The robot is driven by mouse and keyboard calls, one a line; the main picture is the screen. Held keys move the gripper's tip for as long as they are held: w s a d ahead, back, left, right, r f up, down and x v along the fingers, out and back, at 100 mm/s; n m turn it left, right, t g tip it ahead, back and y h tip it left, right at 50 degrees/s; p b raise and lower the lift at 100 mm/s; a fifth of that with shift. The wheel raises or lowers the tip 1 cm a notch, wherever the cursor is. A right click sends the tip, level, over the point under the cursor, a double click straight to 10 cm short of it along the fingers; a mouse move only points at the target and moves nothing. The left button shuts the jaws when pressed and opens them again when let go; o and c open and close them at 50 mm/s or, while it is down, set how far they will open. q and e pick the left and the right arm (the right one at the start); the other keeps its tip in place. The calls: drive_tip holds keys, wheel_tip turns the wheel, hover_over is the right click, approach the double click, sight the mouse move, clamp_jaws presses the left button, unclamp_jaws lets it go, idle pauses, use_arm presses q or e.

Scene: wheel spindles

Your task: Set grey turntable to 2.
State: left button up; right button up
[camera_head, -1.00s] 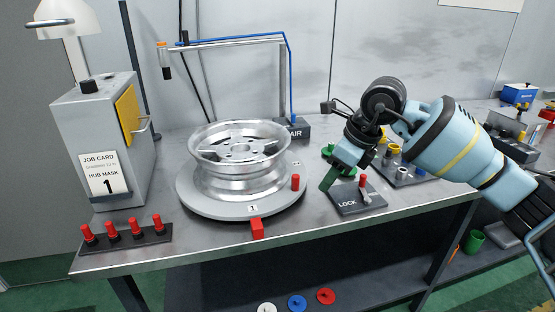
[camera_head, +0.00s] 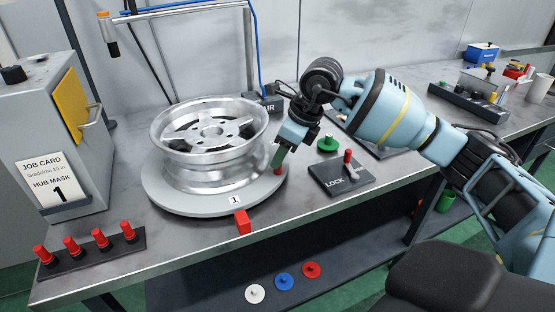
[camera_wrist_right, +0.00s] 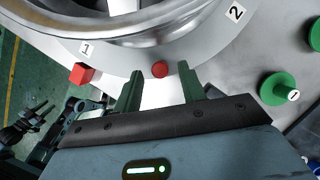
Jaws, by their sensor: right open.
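The grey turntable (camera_head: 180,204) carries a silver wheel (camera_head: 205,172) on the bench. Its "1" label (camera_head: 234,199) faces the red block (camera_head: 243,222) at the bench's front edge, and a "2" label (camera_wrist_right: 235,13) shows farther round the rim in the wrist view. A red peg (camera_wrist_right: 160,69) stands on the turntable rim; in the head view it is mostly hidden by my fingers. My right gripper (camera_wrist_right: 160,78) is open, its green fingertips on either side of the peg; I cannot tell whether they touch it.
The LOCK block (camera_head: 340,183) with a red-tipped lever stands right of the turntable, beside a green knob (camera_head: 327,143). A rack of red pegs (camera_head: 92,252) is at front left, by the job card cabinet (camera_head: 35,135). Coloured discs lie on the shelf below.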

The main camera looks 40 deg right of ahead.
drive_tip(key=shift+x, duration=1.5)
clamp_jaws()
